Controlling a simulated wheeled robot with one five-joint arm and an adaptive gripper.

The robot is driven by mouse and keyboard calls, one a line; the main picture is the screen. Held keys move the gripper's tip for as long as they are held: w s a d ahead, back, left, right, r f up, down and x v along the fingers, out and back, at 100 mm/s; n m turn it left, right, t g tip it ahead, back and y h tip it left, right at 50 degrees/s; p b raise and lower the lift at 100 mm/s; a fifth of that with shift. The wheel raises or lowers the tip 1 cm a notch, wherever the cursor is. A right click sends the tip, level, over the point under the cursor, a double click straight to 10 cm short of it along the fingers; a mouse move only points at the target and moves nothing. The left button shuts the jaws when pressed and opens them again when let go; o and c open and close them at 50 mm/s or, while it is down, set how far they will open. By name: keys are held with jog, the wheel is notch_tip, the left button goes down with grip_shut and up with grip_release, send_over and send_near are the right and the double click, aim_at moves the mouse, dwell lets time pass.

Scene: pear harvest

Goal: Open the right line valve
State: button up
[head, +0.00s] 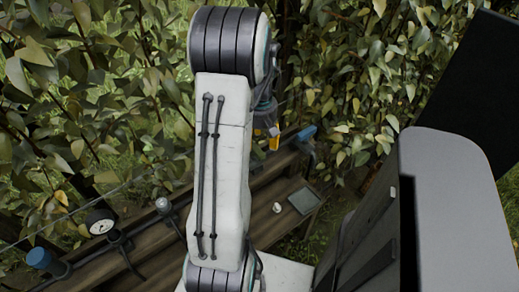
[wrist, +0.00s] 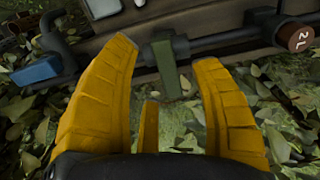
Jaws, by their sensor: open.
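A flat green lever (wrist: 168,72) on a dark pipe (wrist: 205,42) shows between the fingertips, with gaps on both sides; I cannot tell the remaining depth. It looks like a valve handle, hanging across the pipe. In the head view, my gripper (head: 273,138) is above the right part of the bench, partly behind my arm. A bit of green (head: 258,152) shows beside it; most of the valve is hidden there.
A blue block-like fitting (head: 306,133) is at the pipe's right end; it also shows in the wrist view (wrist: 38,73). A wooden bench (head: 240,200) carries a grey plate (head: 304,200) and a gauge (head: 100,220). A brown cap marked 2L (wrist: 297,39) is at right. Foliage stands behind.

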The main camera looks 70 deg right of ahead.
aim_at(260, 149)
jog(key=shift+f, duration=1.95)
jog(key=shift+c, duration=0.4)
grip_shut()
